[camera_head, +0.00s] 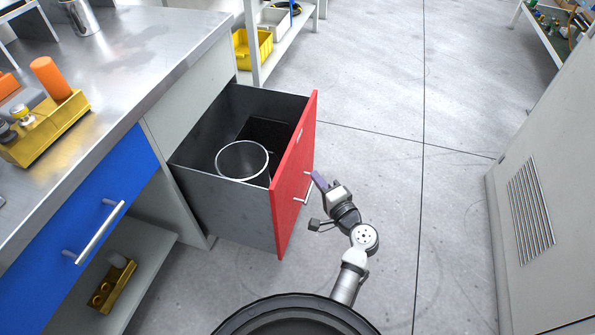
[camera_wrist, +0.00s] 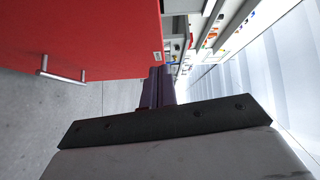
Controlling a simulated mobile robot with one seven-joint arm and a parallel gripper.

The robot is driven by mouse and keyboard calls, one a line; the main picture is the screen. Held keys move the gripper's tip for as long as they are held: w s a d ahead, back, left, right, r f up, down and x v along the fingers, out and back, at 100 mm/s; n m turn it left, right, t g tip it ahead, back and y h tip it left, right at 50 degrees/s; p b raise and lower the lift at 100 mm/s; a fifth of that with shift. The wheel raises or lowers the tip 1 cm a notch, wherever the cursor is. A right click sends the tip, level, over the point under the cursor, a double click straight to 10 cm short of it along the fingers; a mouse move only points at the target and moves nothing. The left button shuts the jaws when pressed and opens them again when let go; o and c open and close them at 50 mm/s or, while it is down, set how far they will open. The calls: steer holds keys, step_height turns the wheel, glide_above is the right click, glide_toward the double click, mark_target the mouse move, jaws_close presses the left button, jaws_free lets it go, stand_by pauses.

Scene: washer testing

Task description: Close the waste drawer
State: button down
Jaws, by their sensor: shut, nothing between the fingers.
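The waste drawer (camera_head: 225,215) is pulled well out of the bench in the head view. Its red front (camera_head: 296,165) faces right and bears a silver handle (camera_head: 306,192). A round bin with a pale rim (camera_head: 243,161) stands inside the drawer. My gripper (camera_head: 317,181) is shut and empty, with its purple fingers right at the red front, near the top of the handle. I cannot tell whether they touch. In the wrist view the red front (camera_wrist: 80,35) and its handle (camera_wrist: 62,76) lie to the left of my shut fingers (camera_wrist: 158,75).
A steel bench (camera_head: 140,60) with a blue drawer (camera_head: 85,215) is at the left. A shelf with a yellow bin (camera_head: 252,50) stands behind the drawer. A grey cabinet (camera_head: 540,190) is at the right. The floor (camera_head: 400,110) between is clear.

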step_height(320, 180, down, 4)
steer(key=s+d+m, duration=0.2)
steer(key=d, duration=0.1)
glide_toward(292, 159)
steer(key=w+d, duration=0.1)
steer(key=w, duration=0.2)
steer(key=a, duration=0.1)
steer(key=w+a+p, duration=0.1)
steer(key=a, duration=0.1)
steer(key=shift+w+r+p, duration=0.2)
steer(key=shift+w+p, duration=0.05)
steer(key=shift+p, duration=0.05)
steer(key=shift+w+a, duration=0.15)
steer(key=shift+a, duration=0.25)
